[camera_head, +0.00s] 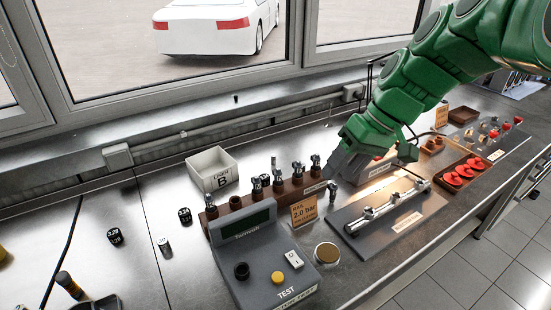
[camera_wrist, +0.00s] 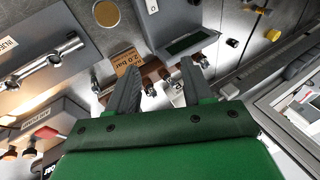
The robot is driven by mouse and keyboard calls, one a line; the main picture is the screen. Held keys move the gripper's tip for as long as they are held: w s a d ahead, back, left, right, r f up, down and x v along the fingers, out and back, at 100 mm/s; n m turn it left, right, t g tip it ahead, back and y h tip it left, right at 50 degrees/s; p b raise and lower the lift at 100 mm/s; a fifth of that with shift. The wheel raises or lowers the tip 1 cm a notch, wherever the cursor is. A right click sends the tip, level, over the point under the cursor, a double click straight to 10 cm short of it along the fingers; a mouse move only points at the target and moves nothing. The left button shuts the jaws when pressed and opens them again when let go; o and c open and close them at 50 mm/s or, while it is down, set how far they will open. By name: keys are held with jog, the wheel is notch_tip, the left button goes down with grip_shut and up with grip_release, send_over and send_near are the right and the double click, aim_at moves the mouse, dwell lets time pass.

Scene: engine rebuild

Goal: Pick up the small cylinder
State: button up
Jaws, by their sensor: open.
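Several small cylinders are in the head view, and I cannot tell which one the task means. A tiny dark one (camera_head: 236,98) is on the window ledge. A small metallic piece (camera_head: 333,188) shows just below my gripper (camera_head: 338,172). In the wrist view my gripper (camera_wrist: 158,85) has its fingers apart, with nothing held between them. Metallic injector-like parts (camera_wrist: 178,94) show beyond the fingers.
A brown rack (camera_head: 282,200) holds several upright parts behind the grey test unit (camera_head: 268,262). A white box marked B (camera_head: 212,172) stands behind. A rail lies on a dark plate (camera_head: 375,222); a tray (camera_head: 462,172) holds red parts. The left bench has free room.

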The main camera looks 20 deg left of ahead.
jog(key=w+a+f+n+t+y, duration=0.1)
jog(key=w+a+f+n+y, duration=0.3)
jog(key=w, duration=0.8)
jog(key=w+a+n+y, duration=0.1)
jog(key=w+a+n, duration=0.35)
jog(key=w, duration=0.75)
jog(key=w+a+f+n+t+y, duration=0.1)
jog(key=w+a+f+n+y, duration=0.1)
jog(key=w+a, duration=0.75)
send_near(275, 156)
jog(key=shift+w+a+f, duration=0.45)
jog(key=shift+w+f, duration=0.1)
jog(key=shift+w, duration=0.2)
jog(key=shift+x, duration=1.35)
jog(key=shift+s+x, duration=0.2)
jog(key=shift+x, duration=0.7)
jog(key=shift+s+x, duration=0.2)
jog(key=shift+x, duration=0.65)
jog(key=shift+s+x, duration=0.15)
jog(key=shift+x, duration=0.75)
jog(key=shift+a+r, duration=0.1)
jog(key=shift+r, duration=0.1)
grip_shut()
